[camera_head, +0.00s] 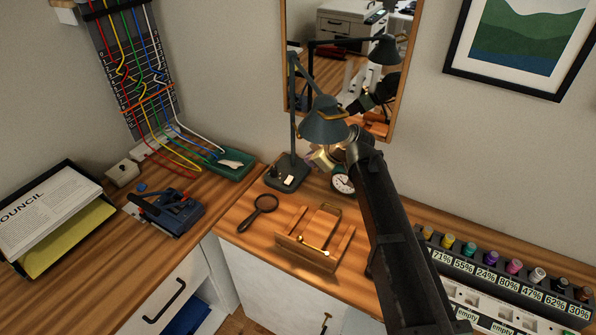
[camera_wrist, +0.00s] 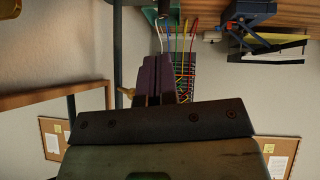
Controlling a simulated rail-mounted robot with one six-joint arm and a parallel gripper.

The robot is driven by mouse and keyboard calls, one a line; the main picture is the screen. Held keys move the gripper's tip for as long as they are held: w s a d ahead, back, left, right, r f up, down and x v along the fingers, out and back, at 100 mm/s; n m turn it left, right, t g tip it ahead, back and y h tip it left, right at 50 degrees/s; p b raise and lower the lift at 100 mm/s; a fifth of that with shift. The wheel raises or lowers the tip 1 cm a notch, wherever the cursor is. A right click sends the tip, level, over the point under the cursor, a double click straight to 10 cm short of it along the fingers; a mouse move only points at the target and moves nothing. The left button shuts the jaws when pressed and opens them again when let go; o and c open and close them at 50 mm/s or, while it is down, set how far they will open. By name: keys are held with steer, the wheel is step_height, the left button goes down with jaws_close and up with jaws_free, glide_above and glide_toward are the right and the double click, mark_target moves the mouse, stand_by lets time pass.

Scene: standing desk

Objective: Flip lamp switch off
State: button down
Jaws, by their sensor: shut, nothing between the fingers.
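The dark grey desk lamp (camera_head: 294,125) stands upright near the wall, with its shade (camera_head: 325,122) bent over to the right. Its base (camera_head: 285,173) sits on the wooden desk and carries a small pale switch (camera_head: 289,180) on top. Which way the switch is tipped is too small to tell. My gripper (camera_head: 316,158) is just below the shade, right of the lamp's post and above the base, apart from the switch. In the wrist view its purple fingers (camera_wrist: 157,62) are together and empty. The lamp's thin post (camera_wrist: 118,60) shows beside them there.
A small clock (camera_head: 343,183) stands right of the lamp base. A green tray (camera_head: 232,164) is to the left. A bottle rack (camera_head: 505,285) fills the right. A mirror (camera_head: 405,50) hangs behind.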

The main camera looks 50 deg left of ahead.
steer(key=b, duration=0.9)
glide_above(293, 184)
step_height(293, 184, down, 8)
steer(key=shift+s+f, duration=0.1)
steer(key=shift+f, duration=0.15)
steer(key=f, duration=0.1)
steer(key=b, duration=0.1)
steer(key=f+b, duration=0.1)
steer(key=shift+w+f, duration=0.25)
steer(key=shift+f, duration=0.1)
steer(key=shift+d+r, duration=0.1)
steer(key=shift+r, duration=0.05)
